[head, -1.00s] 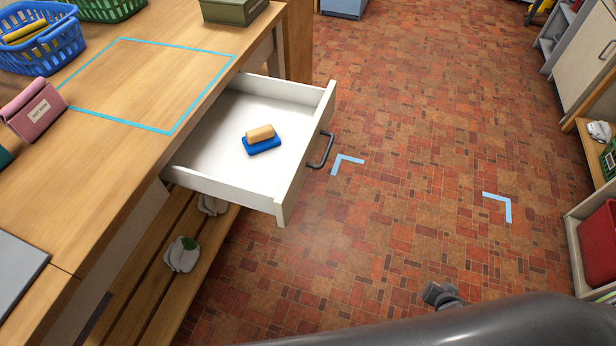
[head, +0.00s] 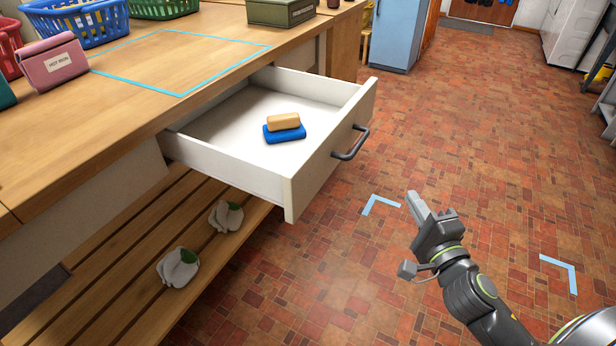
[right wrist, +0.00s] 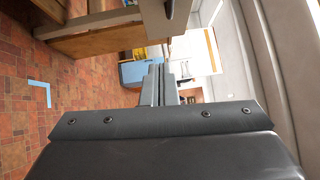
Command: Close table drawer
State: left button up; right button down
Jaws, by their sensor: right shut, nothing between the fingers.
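The white table drawer (head: 325,170) stands pulled out from the wooden table (head: 100,150). Its dark bar handle (head: 351,143) is on the front panel, facing right. A tan block on a blue base (head: 285,130) lies inside the drawer. My right gripper (head: 416,203) is shut and empty, to the right of the drawer front and apart from it, above the floor. In the right wrist view its fingers (right wrist: 160,85) are together. My left gripper is not in view.
Baskets, a pink pouch (head: 52,62) and a green box (head: 281,12) stand on the tabletop. A slatted shelf (head: 150,255) with two white-and-green items runs below. A blue cabinet (head: 398,35) stands at the back. The brick-patterned floor right of the drawer is open.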

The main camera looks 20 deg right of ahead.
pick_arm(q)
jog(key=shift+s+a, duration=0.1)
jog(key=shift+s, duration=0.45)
pick_arm(e)
jog(key=w+a+r, duration=0.1)
jog(key=w+a, duration=0.1)
jog(key=w, duration=0.4)
jog(key=w+a+r+y, duration=0.1)
jog(key=w+r, duration=0.1)
jog(key=w, duration=0.4)
jog(key=shift+w+a+r+t, duration=0.15)
jog(key=shift+w+a+t, duration=0.15)
jog(key=shift+a, duration=0.05)
